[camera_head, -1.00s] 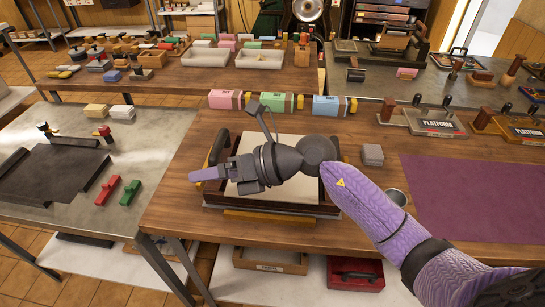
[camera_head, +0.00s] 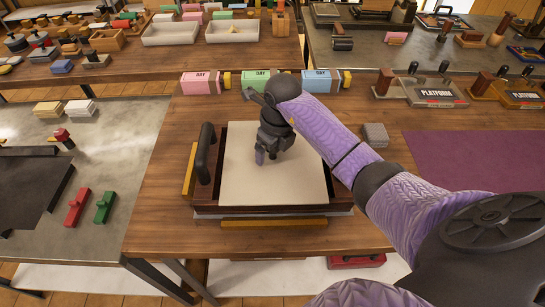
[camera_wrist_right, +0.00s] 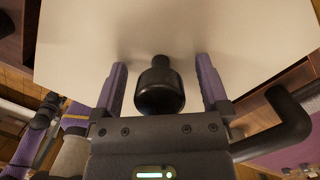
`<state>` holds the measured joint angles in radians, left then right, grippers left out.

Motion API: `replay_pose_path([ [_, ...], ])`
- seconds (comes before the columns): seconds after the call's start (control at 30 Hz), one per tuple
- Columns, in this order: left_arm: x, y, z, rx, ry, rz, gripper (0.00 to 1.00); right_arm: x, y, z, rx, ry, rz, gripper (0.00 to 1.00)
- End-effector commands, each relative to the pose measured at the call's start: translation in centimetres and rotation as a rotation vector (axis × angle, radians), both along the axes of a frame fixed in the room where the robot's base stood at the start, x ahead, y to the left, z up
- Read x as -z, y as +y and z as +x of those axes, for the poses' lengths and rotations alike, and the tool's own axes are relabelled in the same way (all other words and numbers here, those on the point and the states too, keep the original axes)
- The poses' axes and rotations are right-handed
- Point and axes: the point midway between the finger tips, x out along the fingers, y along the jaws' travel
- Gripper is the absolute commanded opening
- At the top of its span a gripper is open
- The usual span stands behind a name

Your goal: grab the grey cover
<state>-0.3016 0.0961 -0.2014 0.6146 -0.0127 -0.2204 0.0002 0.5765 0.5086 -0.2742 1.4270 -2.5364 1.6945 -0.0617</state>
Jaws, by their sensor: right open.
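A flat pale plate (camera_head: 300,180) lies in a dark wooden frame (camera_head: 262,211) on the near wooden table, with a black handle (camera_head: 206,152) upright at its left side. I cannot tell whether this plate is the grey cover. A small grey block (camera_head: 374,135) sits to the right of the frame. My right gripper (camera_head: 265,158) is over the plate, pointing down, with its fingers apart. In the right wrist view a dark round knob (camera_wrist_right: 160,90) shows between the two purple fingers; I cannot tell what it belongs to.
Green (camera_head: 256,79), pink (camera_head: 202,83) and blue (camera_head: 322,81) boxes stand behind the frame. Platform stamps (camera_head: 432,92) stand on the table at back right. A purple mat (camera_head: 470,158) lies at right. Red (camera_head: 77,207) and green (camera_head: 104,206) blocks lie on the left table.

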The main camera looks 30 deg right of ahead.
Motion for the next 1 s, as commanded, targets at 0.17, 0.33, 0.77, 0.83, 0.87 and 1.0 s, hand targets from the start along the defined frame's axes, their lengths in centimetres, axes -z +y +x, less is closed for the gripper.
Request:
replay_pose_path([
  [0.17, -0.1, 0.0, 0.4, 0.001, -0.009, -0.001, 0.73, -0.1, 0.0, 0.0, 0.0, -0.001, 0.0, 0.93],
  [0.33, -0.1, 0.0, 0.4, 0.001, -0.009, -0.001, 0.73, -0.1, 0.0, 0.0, 0.0, -0.001, 0.0, 0.57],
  [0.77, -0.1, 0.0, 0.2, -0.001, -0.004, 0.0, 0.73, -0.1, 0.0, 0.0, 0.0, -0.002, 0.001, 0.0],
  [0.83, -0.1, -0.1, 0.2, -0.002, -0.004, -0.001, 0.73, -0.1, 0.0, 0.0, 0.0, -0.002, 0.001, 0.0],
  [0.87, -0.1, -0.1, 0.2, -0.002, -0.004, -0.001, 0.73, -0.2, 0.0, 0.0, 0.0, -0.002, 0.0, 0.0],
  [1.0, -0.8, -0.1, 0.2, -0.002, -0.005, -0.002, 0.73, -2.7, -0.1, 0.1, -0.001, -0.007, -0.002, 0.0],
])
